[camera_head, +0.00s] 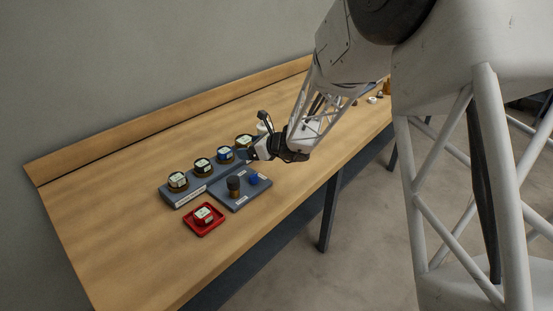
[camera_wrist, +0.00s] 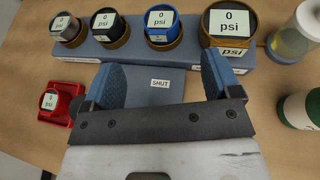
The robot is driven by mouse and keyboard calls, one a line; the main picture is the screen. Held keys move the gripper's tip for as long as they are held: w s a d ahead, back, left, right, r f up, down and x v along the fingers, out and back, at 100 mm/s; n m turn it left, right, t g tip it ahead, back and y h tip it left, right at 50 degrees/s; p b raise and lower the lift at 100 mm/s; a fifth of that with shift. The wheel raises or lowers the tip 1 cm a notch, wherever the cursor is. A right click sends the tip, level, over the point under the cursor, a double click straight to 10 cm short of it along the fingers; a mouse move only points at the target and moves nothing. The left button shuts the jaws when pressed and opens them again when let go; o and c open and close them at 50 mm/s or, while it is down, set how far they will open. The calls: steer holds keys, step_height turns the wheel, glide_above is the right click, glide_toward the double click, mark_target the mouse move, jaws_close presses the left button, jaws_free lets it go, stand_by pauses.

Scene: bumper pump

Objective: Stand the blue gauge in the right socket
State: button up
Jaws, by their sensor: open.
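The blue gauge (camera_head: 225,155) stands third from the left in a row of gauges on a grey-blue rack (camera_head: 188,197). In the wrist view the blue gauge (camera_wrist: 163,23) shows a white dial reading 0 psi and sits upright in a brass-coloured ring. My gripper (camera_wrist: 160,66) is open and empty. Its blue finger pads lie on the near side of the rack, with the blue gauge ahead between their lines. In the head view my gripper (camera_head: 248,155) is over the right part of the rack and board. I cannot tell which place is the right socket.
Silver (camera_wrist: 66,27), black (camera_wrist: 108,25) and large brass (camera_wrist: 229,23) gauges flank it. A red tray (camera_wrist: 45,115) holds a red gauge. A board (camera_head: 240,202) labelled SHUT carries a dark knob (camera_head: 234,184) and a blue knob (camera_head: 253,179). Bottles stand right. The table's left is clear.

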steer(key=s+d+r+n+g+h, duration=0.1)
steer(key=s+d+r+n+g, duration=0.1)
steer(key=s+r+n, duration=0.35)
steer(key=s+d+r+n+g+h, duration=0.1)
steer(key=s+d+r+n, duration=0.2)
steer(key=s, duration=0.6)
steer(key=s+d+r+n+g+h, duration=0.1)
steer(key=s+d+r+n+g, duration=0.1)
steer(key=s+r+n, duration=0.35)
steer(key=s+d+n+h, duration=0.4)
steer(key=s+d, duration=0.3)
steer(key=s, duration=0.6)
steer(key=s+d+n+h, duration=0.4)
steer(key=s+d+n, duration=0.2)
steer(key=s, duration=0.7)
steer(key=shift+s+d+r+h, duration=0.25)
steer(key=shift+d+r+h, duration=0.05)
steer(key=shift+d, duration=0.9)
